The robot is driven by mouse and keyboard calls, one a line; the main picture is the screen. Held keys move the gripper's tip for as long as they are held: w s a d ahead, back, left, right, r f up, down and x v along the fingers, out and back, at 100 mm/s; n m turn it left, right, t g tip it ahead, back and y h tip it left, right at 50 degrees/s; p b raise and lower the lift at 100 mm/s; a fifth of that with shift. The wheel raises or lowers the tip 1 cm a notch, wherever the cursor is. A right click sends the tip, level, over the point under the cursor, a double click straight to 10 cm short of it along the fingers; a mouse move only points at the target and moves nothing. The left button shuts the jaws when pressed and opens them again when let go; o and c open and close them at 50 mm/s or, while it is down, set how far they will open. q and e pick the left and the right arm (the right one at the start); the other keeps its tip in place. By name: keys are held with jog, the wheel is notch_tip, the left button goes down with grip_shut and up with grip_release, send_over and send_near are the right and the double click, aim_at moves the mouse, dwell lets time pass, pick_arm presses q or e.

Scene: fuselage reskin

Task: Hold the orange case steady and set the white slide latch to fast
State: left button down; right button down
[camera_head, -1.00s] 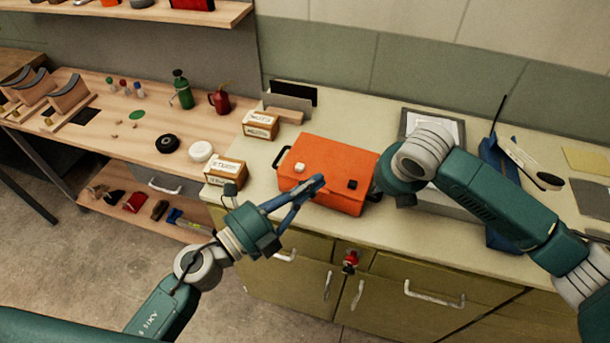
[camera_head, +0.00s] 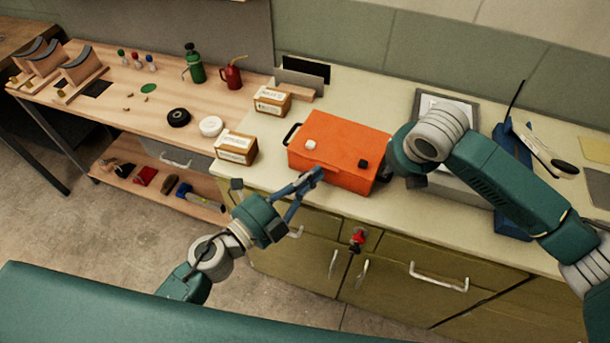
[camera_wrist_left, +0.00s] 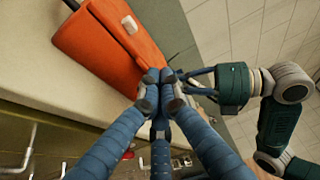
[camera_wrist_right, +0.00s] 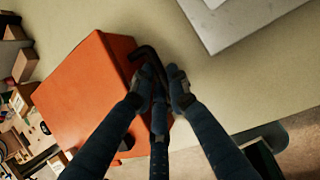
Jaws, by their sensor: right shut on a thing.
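The orange case (camera_head: 343,146) lies on the pale counter, with a white slide latch (camera_head: 310,145) at the left of its top and a black knob (camera_head: 363,163) at the right. The latch's setting is too small to read. My left gripper (camera_head: 317,173) has its fingertips together and empty at the case's front edge, below the latch; the left wrist view shows them close to the case corner, with the latch (camera_wrist_left: 130,25) beyond. My right gripper (camera_wrist_right: 161,80) is shut on a black handle (camera_wrist_right: 147,58) at the case's end; my arm hides this in the head view.
Two labelled boxes (camera_head: 237,148) stand left of the case. A grey tray (camera_head: 448,103) lies behind my right arm, and a blue holder (camera_head: 512,150) stands to the right. Cabinet doors with handles lie below the counter edge. The counter behind the case is fairly clear.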

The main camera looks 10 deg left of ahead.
aim_at(311, 147)
pick_arm(q)
jog(key=x, duration=0.6)
pick_arm(e)
jog(key=shift+w, duration=0.1)
pick_arm(q)
jog(key=a, duration=0.1)
jog(key=w+a, duration=0.1)
jog(key=shift+w+a, duration=0.15)
jog(key=shift+a, duration=0.1)
jog(key=shift+w+a, duration=0.15)
jog(key=shift+a, duration=0.35)
jog(key=shift+w+a, duration=0.15)
jog(key=shift+a, duration=0.45)
jog(key=shift+w+a, duration=0.15)
jog(key=shift+a, duration=0.45)
jog(key=v, duration=1.2)
